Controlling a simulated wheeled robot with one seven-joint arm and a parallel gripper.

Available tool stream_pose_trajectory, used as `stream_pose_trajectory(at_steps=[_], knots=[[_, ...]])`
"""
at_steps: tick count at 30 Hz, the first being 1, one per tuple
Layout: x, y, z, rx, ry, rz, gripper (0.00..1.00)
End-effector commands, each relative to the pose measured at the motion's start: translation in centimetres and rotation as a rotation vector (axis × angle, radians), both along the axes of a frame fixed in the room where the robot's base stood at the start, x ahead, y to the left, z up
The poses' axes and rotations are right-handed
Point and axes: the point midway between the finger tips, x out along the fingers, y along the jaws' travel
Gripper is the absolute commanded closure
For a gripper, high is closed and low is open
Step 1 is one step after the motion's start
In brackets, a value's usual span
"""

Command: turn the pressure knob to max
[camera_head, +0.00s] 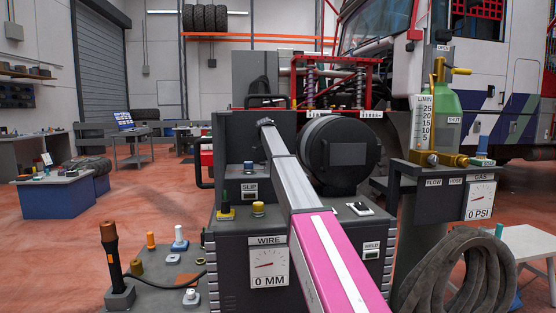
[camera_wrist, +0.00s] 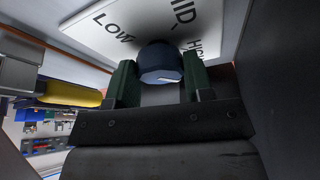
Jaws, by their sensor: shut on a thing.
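In the wrist view, a dark blue knob (camera_wrist: 158,58) stands out from a white plate (camera_wrist: 150,22) lettered LOW, MID and HIGH. A short white mark shows on the knob's end, at its lower right. My gripper (camera_wrist: 157,78) has its two green fingers on either side of the knob and is shut on it. No lettering in view names this knob as the pressure knob. In the head view my arm reaches over the dark welding machine (camera_head: 232,285), and its gripper end is hidden.
A gas cylinder (camera_head: 446,112) stands at the right, with a gauge (camera_head: 480,200) reading 0 PSI. The welder's wire gauge (camera_head: 268,267) reads 0 MM. A yellow cylinder (camera_wrist: 72,95) lies left of my gripper in the wrist view, and a dark wall (camera_wrist: 280,90) stands close at right.

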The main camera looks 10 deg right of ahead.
Motion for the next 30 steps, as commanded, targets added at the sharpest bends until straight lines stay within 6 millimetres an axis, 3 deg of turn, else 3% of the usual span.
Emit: stream_pose_trajectory(at_steps=[12, 13, 15, 30], knots=[[0.0, 0.0, 0.0, 0.002, -0.002, -0.006, 0.76], [0.0, 0.0, 0.0, 0.002, -0.002, -0.006, 0.49], [0.0, 0.0, 0.0, 0.002, -0.002, -0.006, 0.27], [0.4, -0.4, 1.0, 0.001, -0.002, -0.006, 0.27]])
